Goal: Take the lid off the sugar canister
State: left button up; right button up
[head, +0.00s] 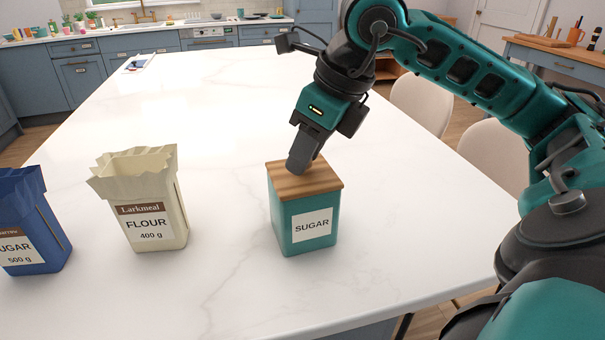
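The teal sugar canister (282,218) stands upright on the white table, with a white SUGAR label facing me. Its flat wooden lid (318,182) sits on top of it. My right gripper (296,166) comes down from above, its dark fingers at the back and middle of the lid. The fingers overlap in this view, so I cannot tell whether they are open or shut, or whether they touch the lid. They hide part of the lid's top. My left gripper is not in view.
An open cream flour bag (160,225) stands left of the canister, and a blue sugar bag (35,245) stands at the left edge. A tablet-like item (139,63) lies far back on the marble table (215,100). Pale chairs (420,105) line the right side.

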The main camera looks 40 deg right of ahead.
grip_shut()
